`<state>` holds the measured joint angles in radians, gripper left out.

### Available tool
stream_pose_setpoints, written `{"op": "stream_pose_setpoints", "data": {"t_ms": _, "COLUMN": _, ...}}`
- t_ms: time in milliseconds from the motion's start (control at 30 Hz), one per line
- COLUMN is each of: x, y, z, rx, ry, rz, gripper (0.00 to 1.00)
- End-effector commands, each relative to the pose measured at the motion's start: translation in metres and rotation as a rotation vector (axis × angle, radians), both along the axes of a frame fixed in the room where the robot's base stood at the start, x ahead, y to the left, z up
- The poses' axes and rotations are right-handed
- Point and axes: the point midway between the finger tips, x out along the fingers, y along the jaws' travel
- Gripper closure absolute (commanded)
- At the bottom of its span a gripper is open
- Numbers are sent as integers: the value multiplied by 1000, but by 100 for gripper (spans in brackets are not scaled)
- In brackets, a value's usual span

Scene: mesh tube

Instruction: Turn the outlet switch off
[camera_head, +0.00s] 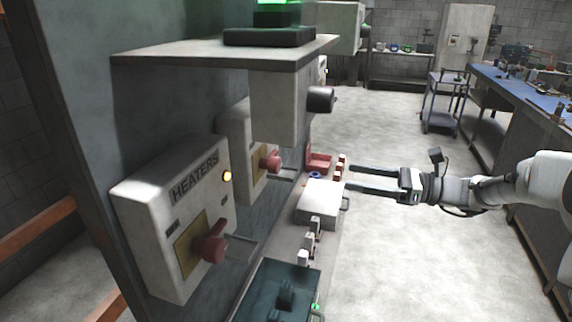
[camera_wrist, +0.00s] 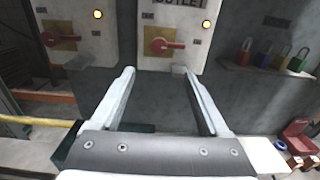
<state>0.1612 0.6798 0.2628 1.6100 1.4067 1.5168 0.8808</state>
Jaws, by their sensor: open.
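The outlet switch box (camera_wrist: 183,20) is a pale panel labelled OUTLET at the top of the wrist view. Its red switch handle (camera_wrist: 166,45) lies roughly horizontal on a yellowish plate, and a small light (camera_wrist: 206,24) glows on the box. In the head view the red handle (camera_head: 270,161) shows on the second box, behind the HEATERS box. My gripper (camera_head: 350,177) is open and empty, to the right of the outlet switch and apart from it. In the wrist view my gripper (camera_wrist: 154,72) points toward the panel, with its fingertips below the handle.
The HEATERS box (camera_head: 172,221) has its own red handle (camera_head: 211,243) and lit lamp. A shelf (camera_head: 225,50) juts out above. Below are a white box (camera_head: 320,202) and a dark green case (camera_head: 275,293). Open floor lies right of the bench.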

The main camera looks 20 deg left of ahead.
Motion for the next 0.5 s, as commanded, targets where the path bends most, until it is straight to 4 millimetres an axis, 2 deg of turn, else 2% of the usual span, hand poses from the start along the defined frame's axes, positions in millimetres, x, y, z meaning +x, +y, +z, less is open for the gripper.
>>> {"op": "stream_pose_setpoints", "data": {"t_ms": 167, "x": -5, "y": 31, "z": 1, "rx": -1, "ry": 0, "rz": 6, "gripper": 21}}
{"op": "stream_pose_setpoints", "data": {"t_ms": 500, "x": -14, "y": 105, "z": 1, "rx": -2, "ry": -2, "rz": 6, "gripper": 21}}
